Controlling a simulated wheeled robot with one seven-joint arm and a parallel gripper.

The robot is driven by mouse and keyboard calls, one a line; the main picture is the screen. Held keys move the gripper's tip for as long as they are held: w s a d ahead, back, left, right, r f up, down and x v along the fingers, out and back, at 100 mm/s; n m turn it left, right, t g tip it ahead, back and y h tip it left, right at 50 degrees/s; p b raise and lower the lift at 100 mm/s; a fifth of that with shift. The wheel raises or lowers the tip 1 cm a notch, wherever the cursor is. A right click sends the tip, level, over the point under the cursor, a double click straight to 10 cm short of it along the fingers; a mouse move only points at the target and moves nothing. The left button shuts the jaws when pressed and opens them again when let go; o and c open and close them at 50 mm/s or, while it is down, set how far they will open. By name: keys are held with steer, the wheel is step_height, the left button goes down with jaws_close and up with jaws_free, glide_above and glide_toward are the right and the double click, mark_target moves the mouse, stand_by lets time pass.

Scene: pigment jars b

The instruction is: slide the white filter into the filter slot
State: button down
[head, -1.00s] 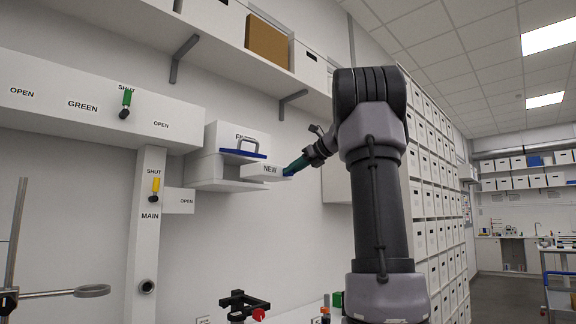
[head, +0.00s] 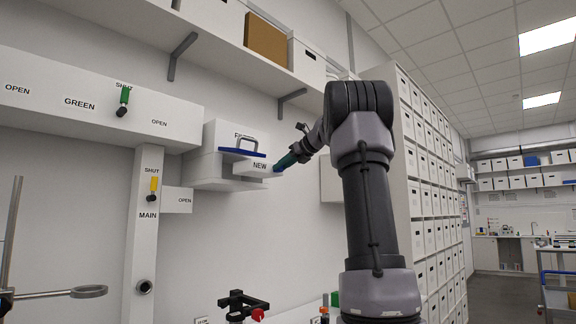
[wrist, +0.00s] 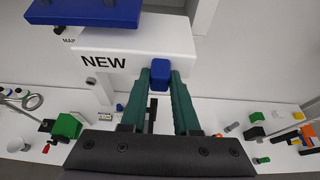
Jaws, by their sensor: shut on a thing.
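The white filter, marked NEW (head: 257,167), is at the front of the white filter housing (head: 200,165) on the wall. Its left part is hidden behind or inside the housing, and I cannot tell how deep it sits. My gripper (head: 281,165) is shut on the filter's blue tab, with its green fingers on either side. The wrist view shows the white filter (wrist: 105,62) ahead of the fingers and the blue tab (wrist: 160,75) between them. A blue piece with a handle (head: 240,152) sits on the housing just above the filter.
A white post (head: 148,235) with a yellow lever stands left of the housing. A shelf with boxes (head: 268,40) runs above. Below is a bench with a red and black clamp (head: 243,305). Open air lies right of the housing.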

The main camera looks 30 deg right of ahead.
mark_target(262, 177)
steer(key=shift+w+a+f, duration=0.15)
steer(key=shift+w+a, duration=0.5)
steer(key=shift+w, duration=1.15)
steer(key=shift+w+a+f, duration=0.1)
steer(key=shift+w+a, duration=0.55)
steer(key=shift+w, duration=1.1)
steer(key=shift+w+a+f, duration=0.15)
steer(key=shift+w+a, duration=0.5)
steer(key=shift+w, duration=1.15)
steer(key=c, duration=0.6)
jaws_free()
steer(key=v, duration=1)
steer(key=shift+s+d+r, duration=0.2)
steer(key=shift+s, duration=0.15)
